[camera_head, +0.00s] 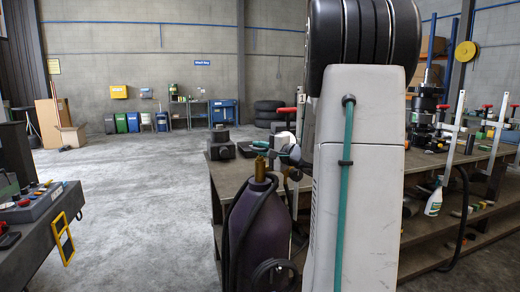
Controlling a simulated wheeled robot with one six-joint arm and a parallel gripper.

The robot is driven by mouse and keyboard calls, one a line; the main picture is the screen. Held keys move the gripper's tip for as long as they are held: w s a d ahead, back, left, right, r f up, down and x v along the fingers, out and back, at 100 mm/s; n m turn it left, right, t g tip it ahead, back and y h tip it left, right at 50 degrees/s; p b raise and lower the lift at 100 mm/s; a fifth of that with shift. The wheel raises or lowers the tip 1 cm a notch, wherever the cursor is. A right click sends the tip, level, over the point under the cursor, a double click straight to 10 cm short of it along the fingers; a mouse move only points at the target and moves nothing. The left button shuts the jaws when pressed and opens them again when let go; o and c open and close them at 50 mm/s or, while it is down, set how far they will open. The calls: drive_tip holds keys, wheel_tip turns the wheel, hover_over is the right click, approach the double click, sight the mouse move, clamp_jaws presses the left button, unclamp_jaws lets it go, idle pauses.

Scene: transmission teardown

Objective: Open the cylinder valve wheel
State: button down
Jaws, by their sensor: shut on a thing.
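A dark purple gas cylinder (255,225) stands upright beside the bench, with a black hose hanging over its side. Its brass valve (260,170) is at the top. My gripper (264,148) is small in the picture, just above and right of the brass valve, with teal and dark parts showing. It is shut on what appears to be the valve wheel, which is largely hidden by the jaws. My pale arm fills the middle right and hides what is behind it.
A workbench (228,178) stands behind the cylinder and continues to the right, carrying clamps and a dark machine assembly (428,115). A black spoked wheel (274,275) is low beside the cylinder. A control-panel table (35,240) is at left. The floor between is clear.

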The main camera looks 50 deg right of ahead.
drive_tip(key=shift+n+y, duration=0.3)
drive_tip(key=shift+y, duration=0.2)
drive_tip(key=c, duration=1.5)
unclamp_jaws()
drive_tip(key=shift+o, duration=0.2)
drive_tip(key=s, duration=0.7)
drive_tip(key=shift+s+d, duration=0.15)
drive_tip(key=shift+s, duration=0.2)
